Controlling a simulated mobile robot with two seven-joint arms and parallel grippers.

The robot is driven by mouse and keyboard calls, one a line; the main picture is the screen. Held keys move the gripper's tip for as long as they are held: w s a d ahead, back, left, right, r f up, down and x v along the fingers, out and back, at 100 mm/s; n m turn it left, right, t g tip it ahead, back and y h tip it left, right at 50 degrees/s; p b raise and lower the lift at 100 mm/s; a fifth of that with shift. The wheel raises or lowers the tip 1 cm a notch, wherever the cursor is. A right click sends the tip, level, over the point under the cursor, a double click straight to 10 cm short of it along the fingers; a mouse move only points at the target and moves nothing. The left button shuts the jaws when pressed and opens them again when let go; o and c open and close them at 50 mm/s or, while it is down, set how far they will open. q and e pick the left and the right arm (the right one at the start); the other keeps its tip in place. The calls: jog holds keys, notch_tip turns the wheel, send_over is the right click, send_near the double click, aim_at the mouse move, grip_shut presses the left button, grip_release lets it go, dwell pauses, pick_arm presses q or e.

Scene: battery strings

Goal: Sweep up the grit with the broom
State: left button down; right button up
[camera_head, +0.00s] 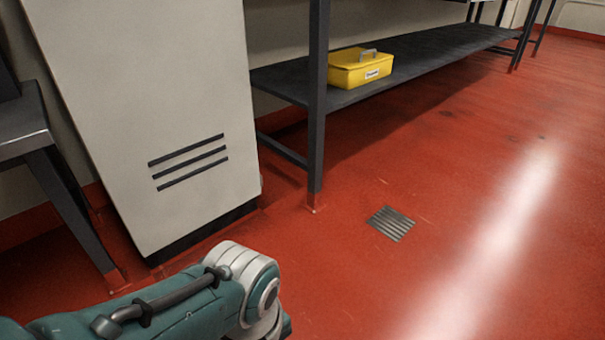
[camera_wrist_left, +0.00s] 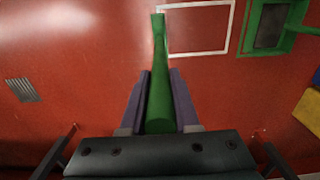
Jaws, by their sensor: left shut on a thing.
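In the left wrist view my left gripper (camera_wrist_left: 160,80) is shut on a green handle (camera_wrist_left: 158,55), which I take to be the broom's. It runs away from the fingers toward the top of the picture, over the red floor. The broom's head cannot be made out. No grit can be made out in either view. In the head view my left arm comes in at the bottom left, and its gripper is out of the picture. My right gripper is not in view.
A green piece with a dark middle (camera_wrist_left: 270,25), perhaps a dustpan, lies beside a white floor outline (camera_wrist_left: 231,28). A floor drain (camera_head: 391,224), a pale cabinet (camera_head: 150,110) and a shelf (camera_head: 430,57) with a yellow box (camera_head: 358,70) show. The floor at right is clear.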

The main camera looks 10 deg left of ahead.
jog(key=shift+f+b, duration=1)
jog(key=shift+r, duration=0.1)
